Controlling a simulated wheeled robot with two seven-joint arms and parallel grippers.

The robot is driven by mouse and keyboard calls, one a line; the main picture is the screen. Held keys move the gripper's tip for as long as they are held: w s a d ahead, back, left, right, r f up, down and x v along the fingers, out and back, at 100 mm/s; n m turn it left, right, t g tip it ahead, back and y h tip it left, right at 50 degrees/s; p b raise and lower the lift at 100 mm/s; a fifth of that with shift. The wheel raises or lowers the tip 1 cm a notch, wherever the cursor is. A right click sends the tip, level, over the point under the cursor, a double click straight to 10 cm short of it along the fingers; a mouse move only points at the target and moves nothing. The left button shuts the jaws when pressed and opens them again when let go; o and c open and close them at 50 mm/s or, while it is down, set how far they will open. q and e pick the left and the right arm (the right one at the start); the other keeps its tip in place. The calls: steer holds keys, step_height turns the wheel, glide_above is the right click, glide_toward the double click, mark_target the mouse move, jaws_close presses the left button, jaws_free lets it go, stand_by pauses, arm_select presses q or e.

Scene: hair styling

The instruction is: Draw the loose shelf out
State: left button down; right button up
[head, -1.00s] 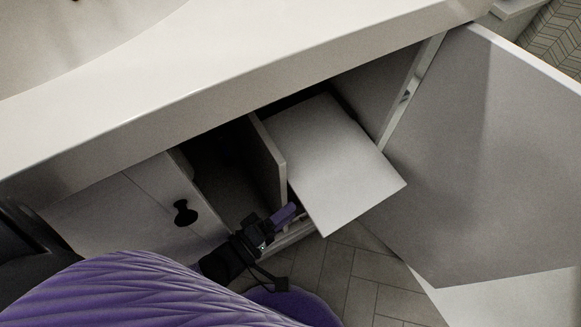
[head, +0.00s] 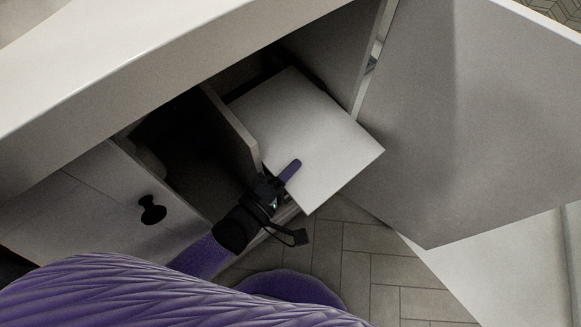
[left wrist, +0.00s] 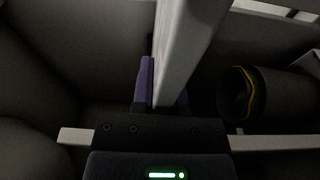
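The loose shelf (head: 315,135) is a pale square board in the open cabinet bay. It sticks out askew past the cabinet front, its near corner over the floor. My left gripper (head: 283,180) is at the shelf's front left edge, one purple finger lying over the top face. In the left wrist view the board (left wrist: 187,50) stands edge-on between the two purple fingers (left wrist: 166,95), which sit close against it. The right finger is mostly hidden behind the board. My right gripper is not in view.
An upright divider (head: 232,122) stands just left of the shelf, close to my left gripper. The open door (head: 450,130) stands to the right. A closed front with a black knob (head: 152,210) is at left. The countertop (head: 150,65) overhangs above. Tiled floor (head: 350,265) below is clear.

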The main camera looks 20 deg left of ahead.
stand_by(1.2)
arm_select(q)
steer(key=c, duration=1.2)
jaws_free()
jaws_close()
